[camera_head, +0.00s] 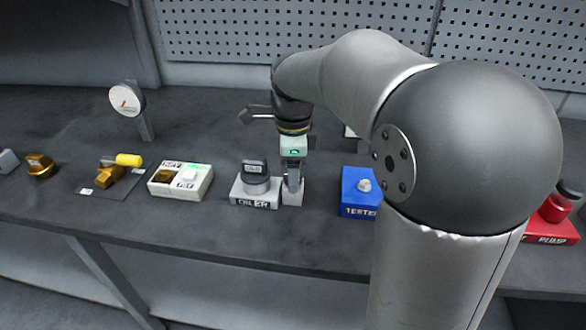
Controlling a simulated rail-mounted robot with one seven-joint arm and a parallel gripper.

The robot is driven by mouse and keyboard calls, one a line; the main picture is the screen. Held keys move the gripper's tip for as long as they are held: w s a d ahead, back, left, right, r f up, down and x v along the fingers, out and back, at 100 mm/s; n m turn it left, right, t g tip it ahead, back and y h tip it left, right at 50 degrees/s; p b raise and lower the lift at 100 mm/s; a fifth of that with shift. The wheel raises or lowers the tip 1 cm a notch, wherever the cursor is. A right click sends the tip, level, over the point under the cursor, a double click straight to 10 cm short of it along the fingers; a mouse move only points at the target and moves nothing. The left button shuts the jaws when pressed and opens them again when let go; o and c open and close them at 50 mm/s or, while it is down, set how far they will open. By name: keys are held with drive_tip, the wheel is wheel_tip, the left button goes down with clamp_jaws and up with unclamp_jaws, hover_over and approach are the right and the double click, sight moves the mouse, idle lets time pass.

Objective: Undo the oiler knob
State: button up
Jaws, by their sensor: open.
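The oiler knob (255,168) is a dark round cap with a raised grip and a small label on top. It sits upright on the light grey oiler block (240,198), which has dark "OILER" lettering on its front. My gripper (292,188) points down just to the right of the knob and is open. Its fingers overlap in this view, so the gap between them is hard to see. I see nothing held. I cannot tell whether the fingers touch the block. The knob looks clear of the fingers.
A blue tester block (357,192) stands to the right, partly behind my arm. To the left are a white two-part tray (181,194), a brass valve with a yellow handle (110,176) and a round gauge (127,99). A red block (552,231) is far right. A pegboard (240,30) stands behind.

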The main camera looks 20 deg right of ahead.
drive_tip(key=c, duration=1)
